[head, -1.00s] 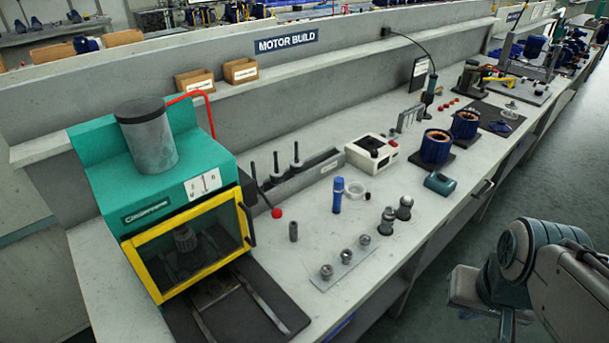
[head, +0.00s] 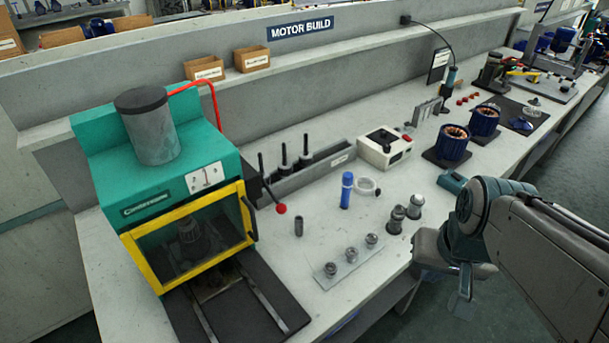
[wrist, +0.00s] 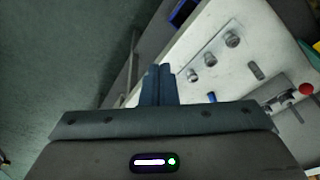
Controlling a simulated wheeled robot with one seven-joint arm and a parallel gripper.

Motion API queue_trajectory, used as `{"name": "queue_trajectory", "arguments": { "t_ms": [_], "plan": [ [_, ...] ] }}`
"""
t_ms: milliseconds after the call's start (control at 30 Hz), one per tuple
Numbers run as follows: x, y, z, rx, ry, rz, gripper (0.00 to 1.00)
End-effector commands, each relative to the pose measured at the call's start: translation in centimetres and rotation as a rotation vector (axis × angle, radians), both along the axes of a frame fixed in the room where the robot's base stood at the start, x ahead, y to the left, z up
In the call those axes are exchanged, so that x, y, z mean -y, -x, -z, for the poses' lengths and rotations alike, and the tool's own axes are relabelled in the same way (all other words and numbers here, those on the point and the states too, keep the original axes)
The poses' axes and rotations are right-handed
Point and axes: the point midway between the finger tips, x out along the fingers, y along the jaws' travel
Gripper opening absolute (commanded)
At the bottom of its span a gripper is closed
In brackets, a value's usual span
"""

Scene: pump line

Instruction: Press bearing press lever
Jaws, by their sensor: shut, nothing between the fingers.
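The bearing press (head: 150,165) is a teal machine with a grey cylinder on top and a yellow-framed clear guard (head: 190,236) that is closed. Its lever is a dark rod ending in a red ball (head: 281,209) at the press's right side; the red ball also shows at the right edge of the wrist view (wrist: 306,89). My gripper (head: 461,303) is off the bench's front edge, well to the right of the lever and apart from it. In the wrist view the fingers (wrist: 158,85) are together and empty.
A dark mat with rails (head: 240,300) lies before the press. The aisle floor at right is clear.

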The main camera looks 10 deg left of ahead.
Motion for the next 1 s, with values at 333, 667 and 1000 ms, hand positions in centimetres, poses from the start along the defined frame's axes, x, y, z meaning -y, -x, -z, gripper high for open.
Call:
{"name": "queue_trajectory", "arguments": {
  "t_ms": [333,667,1000],
  "plan": [
    [-10.5,-9.9,-2.0,-0.119,-0.362,0.201,0.00],
    [-19.3,-17.2,-1.0,-0.249,-0.616,0.427,0.00],
    [-21.0,-18.5,-0.5,-0.276,-0.664,0.480,0.00]
  ]
}}
